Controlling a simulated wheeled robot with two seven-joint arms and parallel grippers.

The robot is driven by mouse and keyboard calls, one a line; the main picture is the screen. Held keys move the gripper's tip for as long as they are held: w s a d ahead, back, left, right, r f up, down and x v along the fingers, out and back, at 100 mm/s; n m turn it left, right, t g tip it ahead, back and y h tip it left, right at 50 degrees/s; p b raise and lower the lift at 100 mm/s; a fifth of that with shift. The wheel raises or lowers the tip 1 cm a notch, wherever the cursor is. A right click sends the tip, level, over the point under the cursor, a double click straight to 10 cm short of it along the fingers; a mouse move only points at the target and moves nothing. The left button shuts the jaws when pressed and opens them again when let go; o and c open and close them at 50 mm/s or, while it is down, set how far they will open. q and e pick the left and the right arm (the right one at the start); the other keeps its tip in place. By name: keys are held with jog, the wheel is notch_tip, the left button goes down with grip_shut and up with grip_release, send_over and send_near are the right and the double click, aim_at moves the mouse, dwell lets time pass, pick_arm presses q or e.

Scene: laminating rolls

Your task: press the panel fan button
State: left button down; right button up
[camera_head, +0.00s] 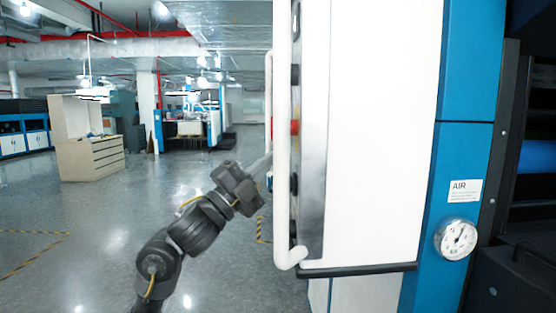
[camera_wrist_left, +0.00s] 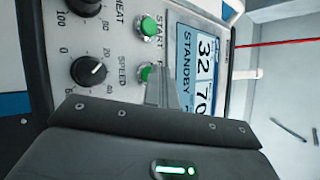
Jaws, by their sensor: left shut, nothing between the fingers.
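The control panel (camera_head: 312,130) is seen nearly edge-on in the head view, so its labels cannot be read there. In the left wrist view the panel (camera_wrist_left: 118,48) shows sideways. It has a green START button (camera_wrist_left: 148,26) and a second green button (camera_wrist_left: 146,73), whose label is mostly hidden behind my fingers; only its first letter, perhaps an F, shows. My left gripper (camera_head: 264,163) is at the panel's front, also seen in the wrist view (camera_wrist_left: 161,68). It is shut and empty, its fingers beside the second green button. Whether they touch the panel cannot be told. My right gripper is not in view.
A HEAT knob (camera_wrist_left: 84,6), a SPEED knob (camera_wrist_left: 88,70) and a STANDBY display (camera_wrist_left: 198,65) flank the buttons. A white rail (camera_head: 282,130) runs along the panel's edge. An air gauge (camera_head: 456,239) sits on the blue frame. Open floor lies left.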

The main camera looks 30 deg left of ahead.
pick_arm(q)
jog(key=shift+s+a, duration=0.4)
jog(key=shift+a, duration=0.1)
jog(key=s+a, duration=0.1)
jog(key=a, duration=0.1)
jog(key=s+a+b, duration=0.1)
jog(key=s+a, duration=0.1)
dwell(0.4)
dwell(0.7)
